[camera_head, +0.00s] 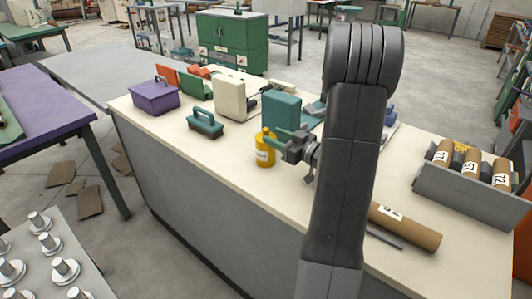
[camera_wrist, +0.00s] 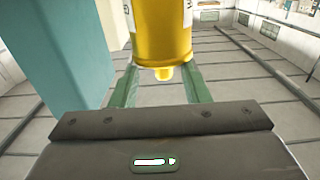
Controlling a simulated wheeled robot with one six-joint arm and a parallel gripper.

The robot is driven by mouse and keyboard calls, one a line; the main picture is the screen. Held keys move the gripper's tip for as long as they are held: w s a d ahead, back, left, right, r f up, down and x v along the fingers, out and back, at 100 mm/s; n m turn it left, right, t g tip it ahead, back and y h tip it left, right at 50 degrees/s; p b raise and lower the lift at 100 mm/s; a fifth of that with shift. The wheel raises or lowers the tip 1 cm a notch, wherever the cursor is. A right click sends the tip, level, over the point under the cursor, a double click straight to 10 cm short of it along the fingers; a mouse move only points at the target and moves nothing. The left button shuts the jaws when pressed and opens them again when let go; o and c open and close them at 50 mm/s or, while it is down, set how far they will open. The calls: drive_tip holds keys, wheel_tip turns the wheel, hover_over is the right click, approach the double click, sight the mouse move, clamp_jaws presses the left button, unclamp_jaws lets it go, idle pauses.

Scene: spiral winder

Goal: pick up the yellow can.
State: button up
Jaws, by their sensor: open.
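The yellow can (camera_head: 264,152) stands upright on the cream bench top, with a white label on its side and a narrower yellow top. My gripper (camera_head: 278,138) is open at the can's upper right, its green fingers reaching toward the can's top. In the wrist view the can (camera_wrist: 163,36) appears upside down at the top centre, its narrow end pointing down. The green fingers of my gripper (camera_wrist: 162,72) show on either side of that narrow end. I cannot tell whether they touch the can.
A teal block (camera_head: 281,112) stands close behind the can. A green-handled brush-like tool (camera_head: 205,124) and purple box (camera_head: 155,97) lie left. A brown roll (camera_head: 405,227) and grey crate (camera_head: 455,197) of rolls are at right. The bench (camera_head: 215,155) is clear in front of the can.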

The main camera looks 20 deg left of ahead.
sight(269, 134)
drive_tip(key=x, duration=0.4)
drive_tip(key=shift+s+a, duration=0.1)
drive_tip(key=shift+s, duration=0.05)
drive_tip(key=shift+r, duration=0.1)
clamp_jaws()
